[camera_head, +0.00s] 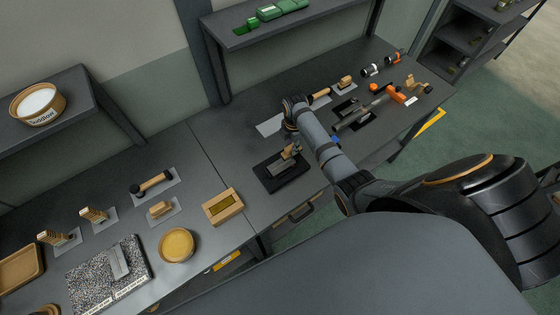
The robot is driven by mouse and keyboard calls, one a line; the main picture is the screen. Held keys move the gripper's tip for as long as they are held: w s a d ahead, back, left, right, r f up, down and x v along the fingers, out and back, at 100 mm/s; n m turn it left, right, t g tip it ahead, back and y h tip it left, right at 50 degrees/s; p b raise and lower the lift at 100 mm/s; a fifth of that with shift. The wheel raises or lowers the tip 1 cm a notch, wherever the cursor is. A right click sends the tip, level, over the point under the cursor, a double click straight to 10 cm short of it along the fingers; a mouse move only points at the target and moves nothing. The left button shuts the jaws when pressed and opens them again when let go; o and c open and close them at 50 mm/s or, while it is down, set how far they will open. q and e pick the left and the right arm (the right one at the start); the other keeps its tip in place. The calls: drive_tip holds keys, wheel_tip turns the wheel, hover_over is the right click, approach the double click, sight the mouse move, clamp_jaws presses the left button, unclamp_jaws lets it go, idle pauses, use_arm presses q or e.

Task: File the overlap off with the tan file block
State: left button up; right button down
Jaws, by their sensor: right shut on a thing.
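My right gripper (294,146) reaches in from the right and points down over a black plate (268,182) in the middle of the bench. It is shut on a small tan block (287,155), which looks like the file block and is partly hidden by the fingers. The block is at a grey metal piece (282,166) lying on the black plate. I cannot tell whether block and metal touch, and no overlap can be made out at this size. My left gripper is not in view.
A wooden box (222,207), a round tan dish (176,245) and a speckled slab (88,285) stand to the left. A dark-headed hammer (152,185) lies behind. Orange-handled tools (388,94) lie at the right. Bare bench shows left of the black plate.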

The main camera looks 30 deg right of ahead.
drive_tip(key=shift+r, duration=0.15)
drive_tip(key=shift+r, duration=2)
